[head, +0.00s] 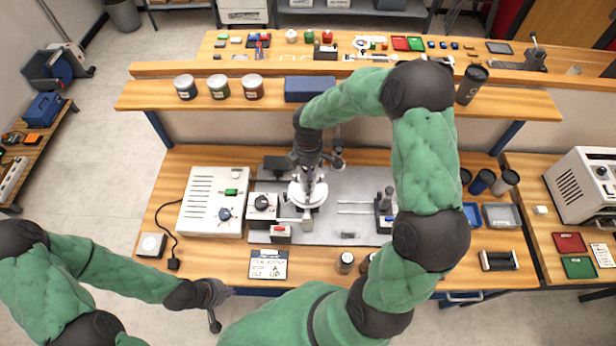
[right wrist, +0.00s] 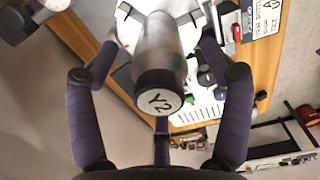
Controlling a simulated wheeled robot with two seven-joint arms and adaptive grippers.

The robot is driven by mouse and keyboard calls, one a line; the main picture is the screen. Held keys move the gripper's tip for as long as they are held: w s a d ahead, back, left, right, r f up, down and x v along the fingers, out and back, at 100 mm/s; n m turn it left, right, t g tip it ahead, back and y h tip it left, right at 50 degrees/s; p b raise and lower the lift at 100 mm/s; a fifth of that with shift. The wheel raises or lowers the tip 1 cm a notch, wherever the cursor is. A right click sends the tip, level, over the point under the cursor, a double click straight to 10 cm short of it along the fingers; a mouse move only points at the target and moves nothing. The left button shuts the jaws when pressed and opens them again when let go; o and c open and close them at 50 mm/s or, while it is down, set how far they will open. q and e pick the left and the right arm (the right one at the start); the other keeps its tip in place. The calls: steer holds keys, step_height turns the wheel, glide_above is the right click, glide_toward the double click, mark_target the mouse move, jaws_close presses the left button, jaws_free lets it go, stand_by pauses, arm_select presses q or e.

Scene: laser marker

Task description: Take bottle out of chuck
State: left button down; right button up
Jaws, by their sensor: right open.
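The bottle (right wrist: 168,50), a grey metallic cylinder with a black end marked "Y2", stands between the fingers of my right gripper (right wrist: 160,45) in the right wrist view. The fingers are spread on both sides, with gaps to the bottle. In the head view my right gripper (head: 310,180) is over the chuck (head: 320,194), a pale round fixture on the laser marker, and hides most of the bottle. The bottle's far end and the chuck's grip on it are hidden. My left gripper (head: 214,298) is low at the left, off the table's front edge; its finger opening is unclear.
The white control box (head: 212,203) stands left of the marker's grey plate (head: 358,225). A sign (head: 268,264) and a small jar (head: 345,262) are near the front edge. Cups (head: 481,182) and trays (head: 500,215) stand at the right. A shelf (head: 400,101) runs behind.

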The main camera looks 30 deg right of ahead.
step_height(320, 180, down, 2)
steer(key=shift+w, duration=0.1)
steer(key=c, duration=1.3)
steer(key=shift+r, duration=0.1)
steer(key=shift+c, duration=0.2)
